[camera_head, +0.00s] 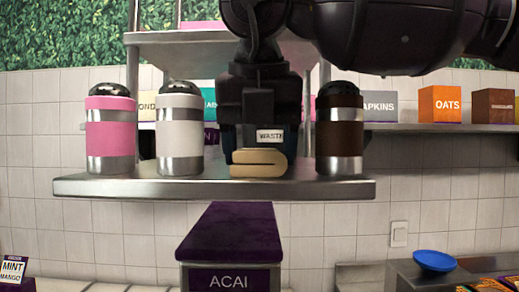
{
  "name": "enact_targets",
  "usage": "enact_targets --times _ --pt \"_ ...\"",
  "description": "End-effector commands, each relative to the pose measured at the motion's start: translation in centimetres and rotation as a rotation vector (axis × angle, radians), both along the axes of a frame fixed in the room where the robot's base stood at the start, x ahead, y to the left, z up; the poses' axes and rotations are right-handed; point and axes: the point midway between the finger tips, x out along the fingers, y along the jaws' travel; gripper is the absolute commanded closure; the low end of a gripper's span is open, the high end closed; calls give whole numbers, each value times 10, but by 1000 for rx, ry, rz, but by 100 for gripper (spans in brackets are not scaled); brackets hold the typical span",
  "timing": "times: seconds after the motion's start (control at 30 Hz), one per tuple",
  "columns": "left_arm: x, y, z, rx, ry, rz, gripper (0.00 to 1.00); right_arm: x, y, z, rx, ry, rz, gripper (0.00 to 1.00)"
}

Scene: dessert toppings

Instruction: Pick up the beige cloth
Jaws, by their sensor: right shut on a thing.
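The beige cloth (258,163) is folded and lies at the front of the metal shelf (140,187), between the white shaker and the brown shaker. My right gripper (258,150) points down from above and is shut on the cloth. The cloth is at the shelf surface; I cannot tell whether it is lifted clear of it. The gripper body hides what is behind it. My left gripper is not in view.
A pink shaker (110,128) and a white shaker (180,128) stand left of my gripper. A brown shaker (339,130) stands close on its right. Boxes, including an OATS box (440,103), line the rear shelf. A blue bowl (435,260) sits lower right.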

Motion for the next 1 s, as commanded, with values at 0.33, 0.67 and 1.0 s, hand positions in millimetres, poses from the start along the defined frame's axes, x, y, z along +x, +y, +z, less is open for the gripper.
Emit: enact_targets --times 0.33,0.67,1.0 --pt "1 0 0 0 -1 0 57 -4 1 32 2 -1 0 58" --pt "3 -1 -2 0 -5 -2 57 -8 1 75 -1 -1 2 58" --pt "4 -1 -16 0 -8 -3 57 -63 0 72 -2 -2 4 58"
